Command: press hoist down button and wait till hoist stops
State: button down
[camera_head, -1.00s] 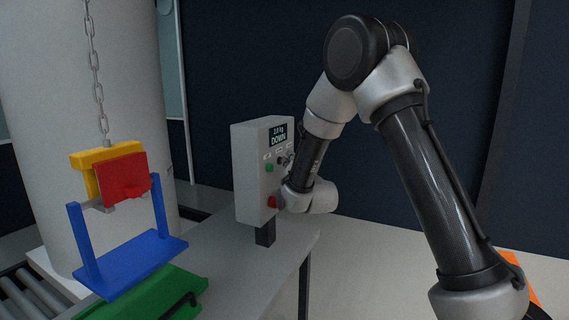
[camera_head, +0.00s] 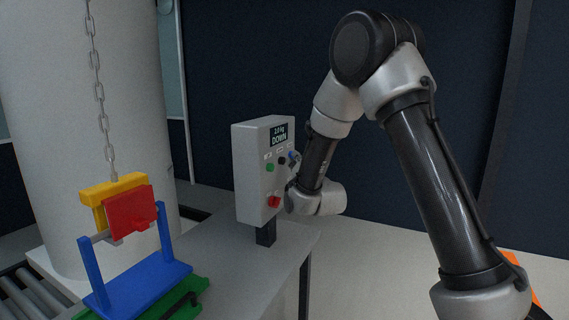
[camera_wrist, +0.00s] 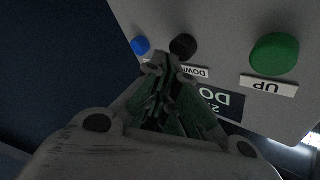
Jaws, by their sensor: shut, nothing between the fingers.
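The hoist control box (camera_head: 246,178) stands on a post, its display (camera_head: 279,133) reading "DOWN". The black down button (camera_wrist: 184,45), labelled "DOWN", sits between the blue button (camera_wrist: 141,45) and the green "UP" button (camera_wrist: 275,53). My gripper (camera_wrist: 172,68) is shut and empty, its tips in front of the down label, close to the black button. I cannot tell any contact; the black button also shows in the head view (camera_head: 281,160).
A red button (camera_head: 274,202) sits low on the box. A green base (camera_head: 199,289) lies under the blue cradle on the grey table (camera_head: 245,283). Rollers (camera_head: 28,300) run at the left beside a large pale column (camera_head: 128,90).

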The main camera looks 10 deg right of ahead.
jog(key=s+d, duration=0.1)
jog(key=d, duration=0.1)
jog(key=s+d, duration=0.2)
jog(key=shift+s+d, duration=0.2)
jog(key=shift+d, duration=0.15)
jog(key=s+f+n+g, duration=0.35)
jog(key=f+g, duration=0.45)
jog(key=f, duration=0.7)
jog(key=s+d+f+n+g+h, duration=0.15)
jog(key=s+g, duration=0.25)
jog(key=s, duration=0.4)
jog(key=s+d+r+g, duration=0.1)
jog(key=s+d+r, duration=0.2)
jog(key=s+r, duration=0.3)
jog(key=s+d+r+g+h, duration=0.1)
jog(key=s+d+r, duration=0.3)
jog(key=s, duration=1)
jog(key=s+d+r+g, duration=0.1)
jog(key=s+d+r, duration=0.3)
jog(key=s+r, duration=0.4)
jog(key=shift+s+n, duration=0.3)
jog(key=shift+s, duration=0.95)
